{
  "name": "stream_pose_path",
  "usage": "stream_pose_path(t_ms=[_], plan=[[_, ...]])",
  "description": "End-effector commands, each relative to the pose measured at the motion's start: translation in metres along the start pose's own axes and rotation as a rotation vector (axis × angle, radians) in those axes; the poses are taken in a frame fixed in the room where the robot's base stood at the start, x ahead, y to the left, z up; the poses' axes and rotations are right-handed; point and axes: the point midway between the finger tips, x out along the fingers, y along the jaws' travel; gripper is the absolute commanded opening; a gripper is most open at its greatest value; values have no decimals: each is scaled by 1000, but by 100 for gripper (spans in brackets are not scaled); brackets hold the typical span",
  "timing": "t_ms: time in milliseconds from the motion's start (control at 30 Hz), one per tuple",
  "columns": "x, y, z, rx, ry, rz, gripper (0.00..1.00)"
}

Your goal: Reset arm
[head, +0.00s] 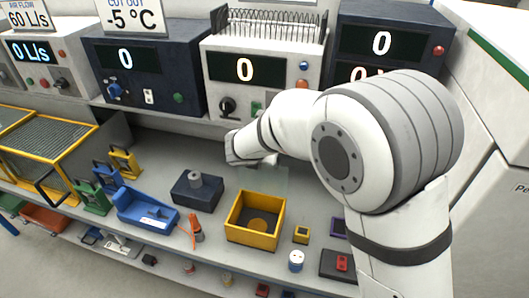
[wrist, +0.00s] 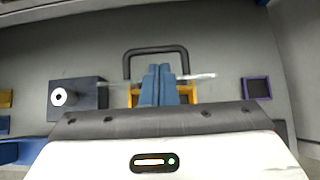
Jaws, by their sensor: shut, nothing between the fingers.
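My arm (head: 390,140) reaches in from the right in the head view, its wrist over the bench below the instruments. My gripper (wrist: 159,72) shows in the wrist view as two blue fingers pressed together, with nothing between them. In the head view the fingers cannot be made out clearly. The yellow open box (head: 254,236), with a round brown thing inside, stands on the bench below the wrist. In the wrist view the fingers cover part of the yellow box (wrist: 190,91).
A dark box with a grey cylinder (head: 197,192) and a blue holder (head: 147,212) stand left of the yellow box. Instruments with displays (head: 262,72) line the shelf behind. A small yellow block (head: 301,235) and a white round thing (head: 296,260) stand to the right.

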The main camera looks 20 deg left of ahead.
Motion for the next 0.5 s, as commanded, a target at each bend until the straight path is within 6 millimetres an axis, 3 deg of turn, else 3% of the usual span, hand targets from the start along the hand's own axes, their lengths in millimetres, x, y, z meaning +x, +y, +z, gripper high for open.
stream_pose_path(t_ms=[33, 200, 433, 500], plan=[[-12, 0, 6, 0, -1, 1, 0], [-29, -1, 10, -1, 0, 1, 0], [-32, -4, 10, 7, 0, -4, 0], [-32, -14, 13, 46, 3, -17, 0]])
